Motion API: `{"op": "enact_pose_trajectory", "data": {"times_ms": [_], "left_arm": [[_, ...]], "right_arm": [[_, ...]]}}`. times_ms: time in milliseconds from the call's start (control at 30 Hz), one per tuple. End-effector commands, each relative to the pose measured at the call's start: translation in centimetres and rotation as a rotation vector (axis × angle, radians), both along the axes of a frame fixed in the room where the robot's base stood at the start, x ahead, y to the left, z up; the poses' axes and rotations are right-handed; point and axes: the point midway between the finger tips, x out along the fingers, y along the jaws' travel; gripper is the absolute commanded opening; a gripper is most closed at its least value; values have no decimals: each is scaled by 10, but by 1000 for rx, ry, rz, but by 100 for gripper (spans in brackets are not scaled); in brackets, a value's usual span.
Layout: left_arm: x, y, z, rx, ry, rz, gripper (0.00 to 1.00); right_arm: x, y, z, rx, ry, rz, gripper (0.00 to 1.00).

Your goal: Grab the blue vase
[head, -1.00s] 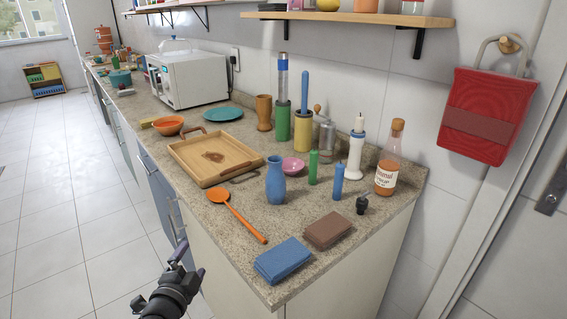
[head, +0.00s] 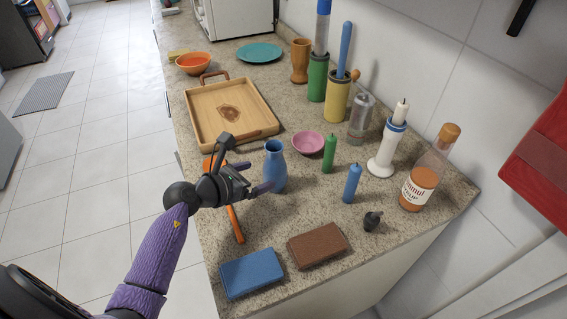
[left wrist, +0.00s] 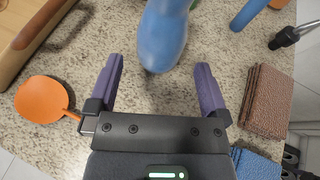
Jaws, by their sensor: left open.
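The blue vase (head: 275,167) stands upright on the speckled counter, right of the orange spoon and in front of the pink bowl. My left gripper (head: 258,178) is open just left of the vase, over the counter. In the left wrist view the vase (left wrist: 163,38) is just ahead of the gripper (left wrist: 160,78), between the lines of its two purple fingers. The fingertips do not seem to touch it. The vase's upper part is cut off by that view's top edge. My right gripper is not in view.
The orange spoon (head: 234,218) lies partly under my left gripper. A wooden tray (head: 262,127), pink bowl (head: 308,142), green candle (head: 329,155) and blue candle (head: 351,184) stand near the vase. A blue cloth (head: 252,273) and brown cloth (head: 317,246) lie at the front.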

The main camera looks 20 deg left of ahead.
Motion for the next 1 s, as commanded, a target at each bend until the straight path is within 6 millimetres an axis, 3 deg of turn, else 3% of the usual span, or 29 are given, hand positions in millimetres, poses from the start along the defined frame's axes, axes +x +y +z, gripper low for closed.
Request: {"op": "enact_pose_trajectory", "data": {"times_ms": [300,600,1000], "left_arm": [[50,-20,-24,-7,-1,1,100],[57,-23,-24,-3,0,1,98],[56,-23,-24,-4,-1,2,13]], "right_arm": [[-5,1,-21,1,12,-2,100],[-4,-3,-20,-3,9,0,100],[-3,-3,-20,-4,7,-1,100]]}}
